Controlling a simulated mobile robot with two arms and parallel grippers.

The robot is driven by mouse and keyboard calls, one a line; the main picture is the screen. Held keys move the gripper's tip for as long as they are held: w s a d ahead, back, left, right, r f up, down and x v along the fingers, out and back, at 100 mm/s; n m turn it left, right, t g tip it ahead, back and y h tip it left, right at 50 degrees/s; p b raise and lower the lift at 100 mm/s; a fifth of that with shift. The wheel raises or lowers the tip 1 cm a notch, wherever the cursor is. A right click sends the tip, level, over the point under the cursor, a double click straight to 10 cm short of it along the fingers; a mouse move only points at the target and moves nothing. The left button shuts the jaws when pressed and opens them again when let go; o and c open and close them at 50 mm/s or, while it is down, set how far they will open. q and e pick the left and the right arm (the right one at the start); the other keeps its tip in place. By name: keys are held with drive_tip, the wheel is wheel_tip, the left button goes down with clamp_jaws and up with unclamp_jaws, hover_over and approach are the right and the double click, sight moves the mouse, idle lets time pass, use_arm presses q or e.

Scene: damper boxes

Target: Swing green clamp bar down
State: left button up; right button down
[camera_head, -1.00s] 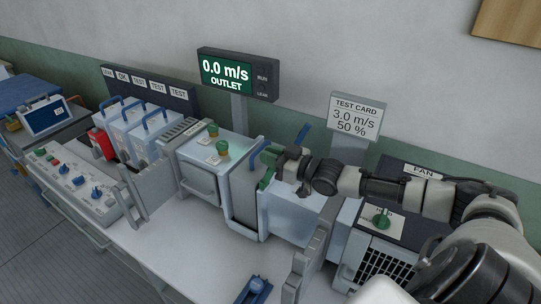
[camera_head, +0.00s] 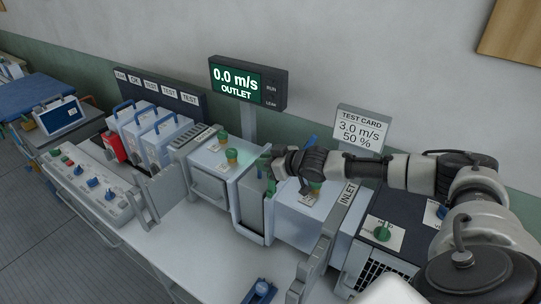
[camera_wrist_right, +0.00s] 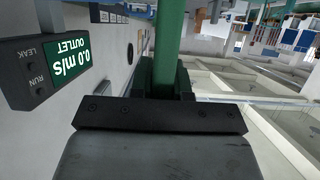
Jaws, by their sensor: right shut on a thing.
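The green clamp bar (camera_wrist_right: 171,30) runs up from between the jaws of my right gripper in the right wrist view. In the head view, my right gripper (camera_head: 270,165) is shut on it at the joint between two pale blue boxes. The gripper and wrist hide most of the bar there, and its exact tilt is hard to tell. The left box (camera_head: 208,160) has green knobs on top. The right box (camera_head: 297,222) is partly under my right arm. My left gripper is not in view.
The outlet display (camera_head: 236,80) reads 0.0 m/s behind the boxes. The test card (camera_head: 361,128) reads 3.0 m/s, 50 %. The fan unit (camera_head: 385,240) stands at the right. The bench front (camera_head: 190,255) is mostly clear, with a blue-handled part (camera_head: 259,292) near its edge.

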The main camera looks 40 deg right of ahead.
drive_tip(key=shift+w+a+f+g+h, duration=0.2)
drive_tip(key=shift+w+g, duration=0.4)
drive_tip(key=shift+w+a+f+g+h, duration=0.15)
drive_tip(key=shift+w+a+g+h, duration=0.05)
drive_tip(key=shift+w+g, duration=0.4)
drive_tip(key=c, duration=1.1)
unclamp_jaws()
drive_tip(key=shift+f, duration=0.1)
drive_tip(key=b+v, duration=0.2)
drive_tip(key=v, duration=0.9)
